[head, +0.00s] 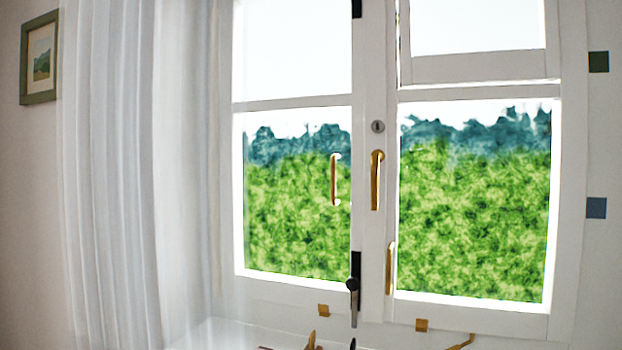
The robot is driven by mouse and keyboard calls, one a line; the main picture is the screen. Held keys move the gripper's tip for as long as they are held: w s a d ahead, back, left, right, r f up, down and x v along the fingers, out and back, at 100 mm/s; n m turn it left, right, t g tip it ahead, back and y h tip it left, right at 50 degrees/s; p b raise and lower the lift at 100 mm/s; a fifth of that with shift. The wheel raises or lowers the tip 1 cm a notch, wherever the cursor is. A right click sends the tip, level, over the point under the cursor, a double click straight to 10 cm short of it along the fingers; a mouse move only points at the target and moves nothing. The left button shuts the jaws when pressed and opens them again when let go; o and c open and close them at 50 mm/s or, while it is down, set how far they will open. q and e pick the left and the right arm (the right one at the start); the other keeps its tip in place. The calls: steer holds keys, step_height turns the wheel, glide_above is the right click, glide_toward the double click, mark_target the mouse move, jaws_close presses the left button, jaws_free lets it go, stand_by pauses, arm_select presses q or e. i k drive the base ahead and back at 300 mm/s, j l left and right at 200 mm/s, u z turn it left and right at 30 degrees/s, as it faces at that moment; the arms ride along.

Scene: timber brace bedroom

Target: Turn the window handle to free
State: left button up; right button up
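The white double window fills the middle and right. A brass handle (376,182) hangs straight down from its pivot on the centre post, below a small round grey lock (377,126). A dark handle (353,300) on a black plate points down lower on the left sash. Slim brass pulls stand upright: one (335,180) appears in front of the left pane, another (390,268) by the right sash's inner edge. The frame does not show which handle the task means. Neither gripper can be made out, and nothing is seen touching the handles.
A white curtain (110,170) hangs at the left, with a framed picture (40,58) on the wall beyond. The pale sill (235,335) lies below. Small brass and dark pieces (311,341) are cut off at the bottom edge. The space before the handles looks clear.

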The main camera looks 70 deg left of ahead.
mark_target(378, 157)
steer(key=u, duration=1.9)
